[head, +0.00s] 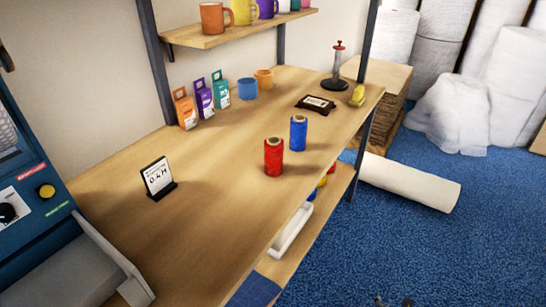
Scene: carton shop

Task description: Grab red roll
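The red roll (273,157) is a spool of red thread with a tan core end. It stands upright on the wooden table (215,195), near its front edge. A blue roll (298,133) of the same kind stands upright just behind it to the right, with a small gap. Two small dark tips (392,302) show at the bottom edge, over the blue floor. They may be the fingertips of my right gripper, but too little shows to tell its opening. They are well away from the red roll. My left gripper is not in view.
A small sign (158,177) stands left of the rolls, beside a blue machine (35,190). Small boxes (204,98) and cups line the back. A stamp-like stand (336,75) is at the far end. A white roll (410,182) lies on the floor. The tabletop around the red roll is clear.

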